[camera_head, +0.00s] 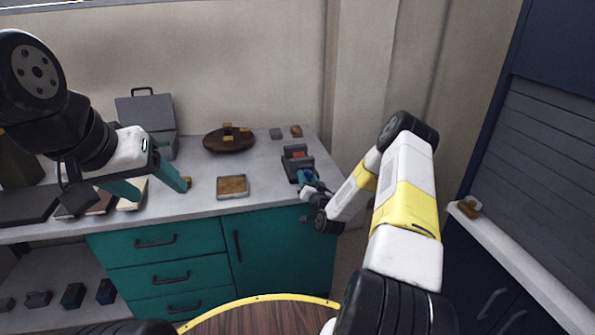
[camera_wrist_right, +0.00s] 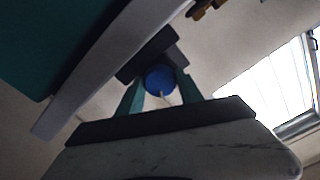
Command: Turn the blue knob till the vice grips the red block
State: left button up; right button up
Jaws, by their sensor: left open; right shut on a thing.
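The dark grey vice (camera_head: 296,158) stands on the worktop towards its right end. The red block (camera_head: 298,155) shows between its jaws; whether the jaws touch it is too small to tell. The blue knob (camera_head: 308,176) is at the vice's front and also shows in the right wrist view (camera_wrist_right: 159,80). My right gripper (camera_head: 309,186) is shut on the blue knob, with one teal finger on each side of it in the wrist view. My left gripper (camera_head: 155,184) is open and empty, above the left part of the worktop, far from the vice.
A tray (camera_head: 233,195) with a brown inside lies between my left gripper and the vice. An open grey case (camera_head: 148,112) stands at the back left. Small grey and brown blocks lie behind the vice.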

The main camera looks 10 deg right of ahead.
jog(key=m, duration=0.5)
jog(key=shift+d+m, duration=0.1)
jog(key=shift+m, duration=2.3)
jog(key=o, duration=1.4)
